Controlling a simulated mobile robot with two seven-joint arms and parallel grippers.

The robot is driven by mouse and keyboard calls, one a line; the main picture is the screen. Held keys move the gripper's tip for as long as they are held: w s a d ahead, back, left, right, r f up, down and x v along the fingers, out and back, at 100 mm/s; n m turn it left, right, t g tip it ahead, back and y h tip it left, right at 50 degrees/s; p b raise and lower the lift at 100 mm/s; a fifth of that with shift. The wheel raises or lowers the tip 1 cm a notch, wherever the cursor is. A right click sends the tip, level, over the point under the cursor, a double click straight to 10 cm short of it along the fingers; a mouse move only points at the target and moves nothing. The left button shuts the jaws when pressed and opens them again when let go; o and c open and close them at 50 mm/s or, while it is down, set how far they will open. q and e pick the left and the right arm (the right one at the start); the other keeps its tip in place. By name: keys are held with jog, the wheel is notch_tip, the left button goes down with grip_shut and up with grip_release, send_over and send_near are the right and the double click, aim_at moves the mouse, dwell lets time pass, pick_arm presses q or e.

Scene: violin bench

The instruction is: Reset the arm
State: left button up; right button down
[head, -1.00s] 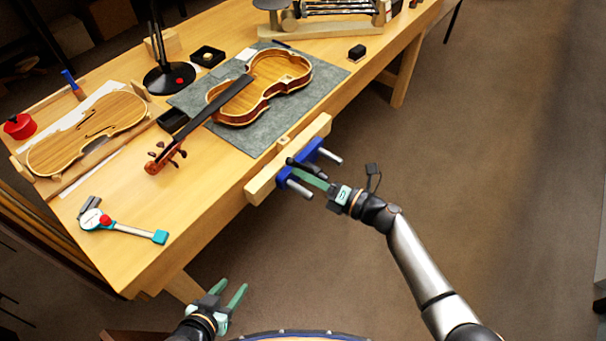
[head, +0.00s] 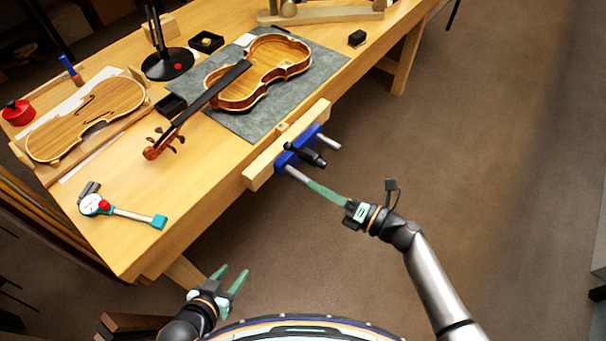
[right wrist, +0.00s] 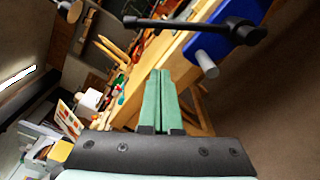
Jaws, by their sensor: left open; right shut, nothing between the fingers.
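My right gripper (head: 312,186) is shut and empty, just off the front of the bench near the blue vise (head: 297,150). In the right wrist view its two green fingers (right wrist: 160,78) lie together with nothing between them. The vise's black handle (head: 306,156) is apart from the fingers in the right wrist view. My left gripper (head: 232,277) is open and empty, low in front of the bench's left part, with its two green fingers spread.
The wooden bench (head: 215,208) carries an open violin body with neck (head: 262,75) on a grey mat (head: 310,92), a violin plate (head: 90,120), a lamp base (head: 168,64) and a gauge tool (head: 130,212). The floor (head: 480,170) right of the bench is clear.

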jog(key=shift+v, duration=0.95)
jog(key=s+d+f+n+g+h+p, duration=0.1)
jog(key=s+d+f+n+h, duration=0.15)
jog(key=s+f+n, duration=0.4)
jog(key=s+d+f+n+g+h, duration=0.1)
jog(key=s+f+n+h, duration=0.25)
jog(key=n, duration=0.65)
jog(key=s+d+n+t+h, duration=0.1)
jog(key=s+d+n+h, duration=0.2)
jog(key=n, duration=0.8)
jog(key=s+d+r+n+h, duration=0.1)
jog(key=s+d+n+h, duration=0.2)
jog(key=d+n, duration=0.3)
jog(key=n+p, duration=0.1)
jog(key=n, duration=0.4)
jog(key=shift+t, duration=0.4)
